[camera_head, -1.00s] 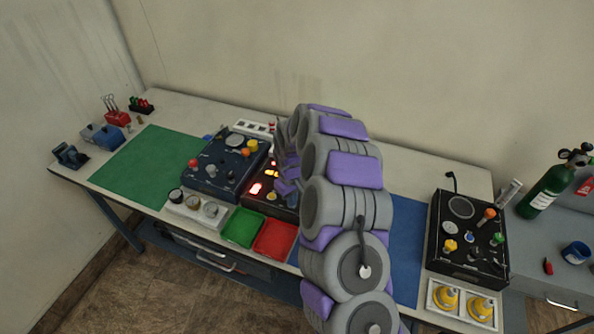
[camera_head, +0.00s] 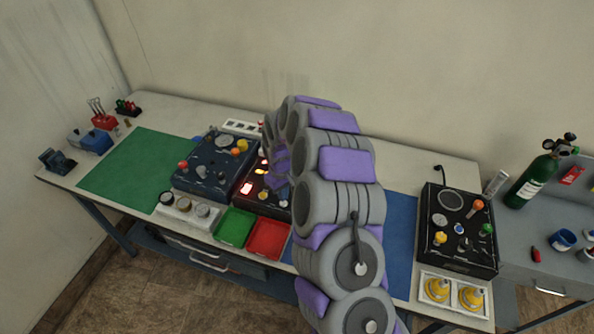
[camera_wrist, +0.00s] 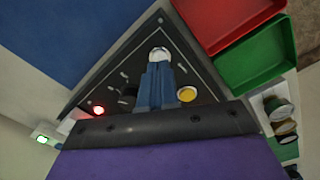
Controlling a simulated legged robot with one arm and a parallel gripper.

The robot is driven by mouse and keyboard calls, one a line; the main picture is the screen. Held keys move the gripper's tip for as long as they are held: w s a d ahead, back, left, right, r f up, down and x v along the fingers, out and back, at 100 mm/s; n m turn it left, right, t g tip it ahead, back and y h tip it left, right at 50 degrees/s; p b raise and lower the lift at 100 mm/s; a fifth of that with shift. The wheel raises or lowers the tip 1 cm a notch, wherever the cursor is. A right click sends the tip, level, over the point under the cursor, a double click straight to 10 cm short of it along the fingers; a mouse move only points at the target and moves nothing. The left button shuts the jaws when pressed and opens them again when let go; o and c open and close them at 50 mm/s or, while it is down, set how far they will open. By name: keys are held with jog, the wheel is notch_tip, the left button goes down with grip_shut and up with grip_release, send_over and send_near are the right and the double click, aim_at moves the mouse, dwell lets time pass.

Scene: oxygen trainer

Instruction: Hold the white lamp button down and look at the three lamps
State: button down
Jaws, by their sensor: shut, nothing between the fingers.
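The dark lamp box (camera_head: 262,208) stands mid-table, partly hidden behind my arm in the head view. A red lamp (camera_head: 246,188) on it glows; smaller warm glows show farther back, partly covered. In the wrist view, my gripper (camera_wrist: 158,70) is shut, with its blue fingers together and empty. Their tips overlap the lower edge of the white button (camera_wrist: 158,53); I cannot tell how far it is pressed. A bright red lamp (camera_wrist: 98,110) shows left of the fingers and a yellow round part (camera_wrist: 187,95) to the right. The three lamps are not all clearly visible.
A navy control box (camera_head: 215,165) stands close left of the lamp box. Green (camera_head: 235,228) and red (camera_head: 268,239) trays lie in front. A black box (camera_head: 457,230) stands to the right beyond a blue mat (camera_head: 402,235). A green mat (camera_head: 135,172) lies clear at left.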

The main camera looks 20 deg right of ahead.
jog(key=shift+r+p, duration=0.55)
jog(key=shift+r, duration=1.8)
jog(key=shift+r, duration=0.1)
jog(key=s+a+r+m+b, duration=0.1)
jog(key=s+a+r+b, duration=0.15)
jog(key=s+r, duration=1.35)
jog(key=s+d+m+g+b, duration=0.1)
jog(key=s+d+m, duration=0.1)
jog(key=s, duration=2.4)
jog(key=shift+d+m+g+b, duration=0.2)
jog(key=shift+m+g+b, duration=0.2)
jog(key=shift+m, duration=0.5)
jog(key=shift+f, duration=0.1)
